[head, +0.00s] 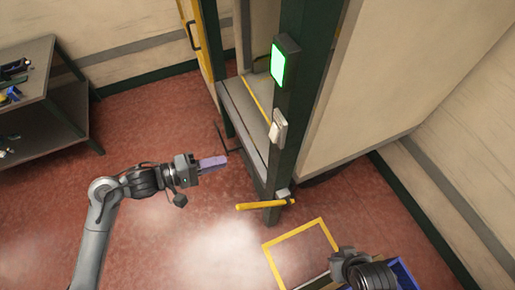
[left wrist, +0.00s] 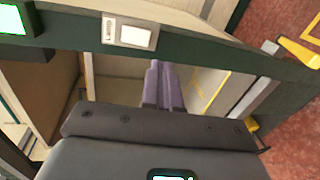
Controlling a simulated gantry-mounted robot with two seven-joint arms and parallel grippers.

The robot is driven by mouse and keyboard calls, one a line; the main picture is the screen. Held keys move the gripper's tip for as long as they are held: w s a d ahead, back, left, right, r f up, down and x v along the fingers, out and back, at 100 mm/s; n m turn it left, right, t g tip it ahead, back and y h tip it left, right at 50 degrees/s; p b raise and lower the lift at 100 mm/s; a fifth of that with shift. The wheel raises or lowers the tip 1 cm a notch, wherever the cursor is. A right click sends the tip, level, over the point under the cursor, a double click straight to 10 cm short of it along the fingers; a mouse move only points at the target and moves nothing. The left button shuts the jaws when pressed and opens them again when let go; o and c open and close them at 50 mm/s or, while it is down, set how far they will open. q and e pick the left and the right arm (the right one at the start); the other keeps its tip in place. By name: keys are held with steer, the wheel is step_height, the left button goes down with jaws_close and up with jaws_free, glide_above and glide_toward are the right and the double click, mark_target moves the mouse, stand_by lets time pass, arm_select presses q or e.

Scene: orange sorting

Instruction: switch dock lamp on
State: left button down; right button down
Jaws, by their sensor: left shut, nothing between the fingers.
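A pale switch plate (head: 277,127) is fixed on the dark green post, below a lit green panel (head: 278,65). In the left wrist view the switch (left wrist: 130,33) shows as a light rocker in a grey frame, and the green panel (left wrist: 14,18) is at the top left. My left gripper (head: 222,161) is to the left of the post and lower than the switch in the head view, shut and empty. Its purple fingers (left wrist: 163,80) point toward the post, apart from the switch. My right gripper (head: 350,268) shows partly at the bottom; its fingers cannot be made out.
A yellow lever (head: 265,205) sticks out low on the post (head: 288,100). A yellow floor outline (head: 283,240) and a blue crate (head: 404,272) lie at the lower right. A shelf (head: 62,95) with items stands at the left.

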mark_target(271, 138)
arm_select(q)
steer(key=shift+w+a+r+m, duration=0.1)
steer(key=shift+w+r+m, duration=0.2)
steer(key=shift+w+r, duration=0.7)
steer(key=shift+r, duration=0.1)
steer(key=p+x, duration=0.2)
steer(key=x, duration=1.2)
steer(key=shift+a+t, duration=0.1)
steer(key=shift+t, duration=0.2)
